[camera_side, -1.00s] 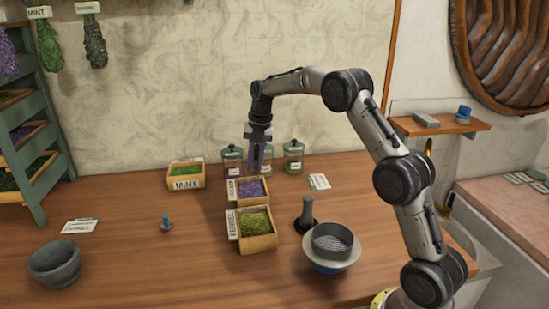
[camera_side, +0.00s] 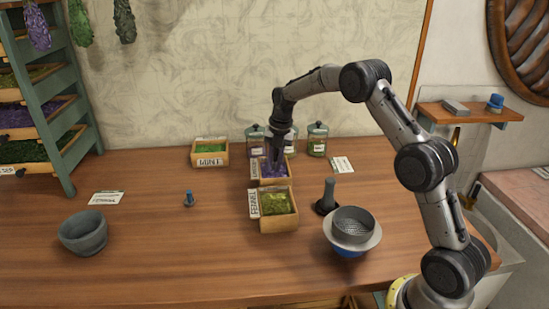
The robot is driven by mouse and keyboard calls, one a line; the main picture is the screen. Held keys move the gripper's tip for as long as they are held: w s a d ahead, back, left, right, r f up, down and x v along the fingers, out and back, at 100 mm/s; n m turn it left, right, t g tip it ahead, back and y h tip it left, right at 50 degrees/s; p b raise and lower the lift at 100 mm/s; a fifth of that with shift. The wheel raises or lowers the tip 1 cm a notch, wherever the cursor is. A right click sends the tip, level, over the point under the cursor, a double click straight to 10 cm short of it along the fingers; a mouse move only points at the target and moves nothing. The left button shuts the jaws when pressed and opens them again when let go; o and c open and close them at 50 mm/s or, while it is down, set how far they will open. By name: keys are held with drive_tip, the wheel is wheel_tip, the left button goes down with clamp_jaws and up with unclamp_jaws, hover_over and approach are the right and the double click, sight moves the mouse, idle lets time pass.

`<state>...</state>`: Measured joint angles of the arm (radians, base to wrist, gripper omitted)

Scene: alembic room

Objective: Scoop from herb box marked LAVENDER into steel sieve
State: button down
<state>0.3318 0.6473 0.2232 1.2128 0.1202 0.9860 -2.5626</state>
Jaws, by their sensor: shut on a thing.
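The lavender box (camera_side: 273,182) is a small wooden box of purple herb at the middle back of the table. Its white label stands at its left side, too small to read clearly. My gripper (camera_side: 276,155) points down at this box, its tip low over or in the purple herb. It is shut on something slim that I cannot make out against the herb. The steel sieve (camera_side: 353,222) is a grey perforated bowl with a wide pale rim, resting on a blue base (camera_side: 348,252) at the front right.
The fennel box (camera_side: 279,225) stands just in front of the lavender box, and the mint box (camera_side: 210,160) behind left. Glass jars (camera_side: 317,140) stand close behind. A dark upright pestle-like thing (camera_side: 328,195) is left of the sieve. A stone mortar (camera_side: 83,235) is front left.

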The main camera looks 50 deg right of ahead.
sight(275, 154)
drive_tip(key=shift+f, duration=1.85)
drive_tip(key=shift+s+a, duration=0.1)
drive_tip(key=shift+s+a, duration=0.75)
drive_tip(key=shift+r, duration=0.1)
drive_tip(key=shift+r, duration=4.15)
